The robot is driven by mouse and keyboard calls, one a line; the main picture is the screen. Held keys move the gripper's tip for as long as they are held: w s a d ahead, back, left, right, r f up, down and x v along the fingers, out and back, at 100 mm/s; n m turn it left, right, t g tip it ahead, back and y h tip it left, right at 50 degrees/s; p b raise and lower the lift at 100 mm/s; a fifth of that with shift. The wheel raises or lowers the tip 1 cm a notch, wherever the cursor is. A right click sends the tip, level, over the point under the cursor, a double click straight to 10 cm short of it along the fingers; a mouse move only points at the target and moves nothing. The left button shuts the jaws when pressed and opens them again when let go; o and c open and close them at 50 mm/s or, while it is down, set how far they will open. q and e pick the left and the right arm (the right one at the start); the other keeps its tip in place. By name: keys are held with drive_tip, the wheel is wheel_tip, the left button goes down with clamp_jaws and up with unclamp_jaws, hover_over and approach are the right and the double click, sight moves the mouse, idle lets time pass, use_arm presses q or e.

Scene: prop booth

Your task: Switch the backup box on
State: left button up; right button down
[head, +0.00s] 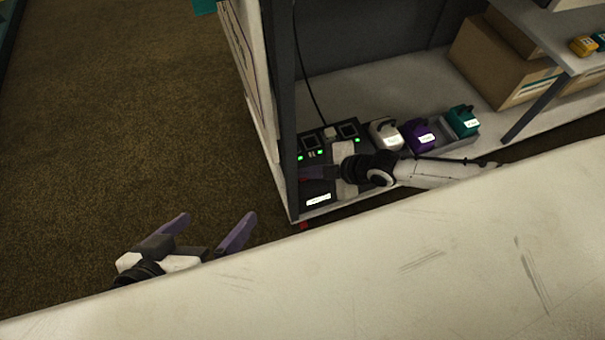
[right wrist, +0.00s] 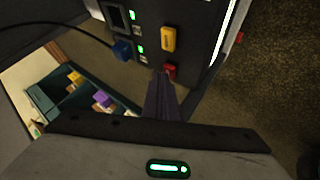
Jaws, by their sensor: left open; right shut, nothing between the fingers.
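A dark box (head: 317,183) with small screens, green lights and a white label sits on the low shelf in the head view. Its panel (right wrist: 190,15) fills the top of the right wrist view, with a yellow part (right wrist: 168,38), a smaller red part (right wrist: 169,71) below it and a blue plug (right wrist: 122,50) on a black cable. My right gripper (right wrist: 161,76) is shut and empty, its tips close to the red part; I cannot tell if they touch. In the head view its arm partly hides the box. My left gripper (head: 212,228) is open and empty above the carpet.
White, purple and teal labelled blocks (head: 385,134) (head: 419,137) (head: 462,122) stand right of the box. Cardboard boxes (head: 500,65) sit behind. A dark upright post (head: 284,110) stands left of the box. A pale surface (head: 400,250) crosses the foreground.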

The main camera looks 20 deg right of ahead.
wheel_tip(320, 180, up, 6)
drive_tip(key=p, duration=0.5)
idle(0.7)
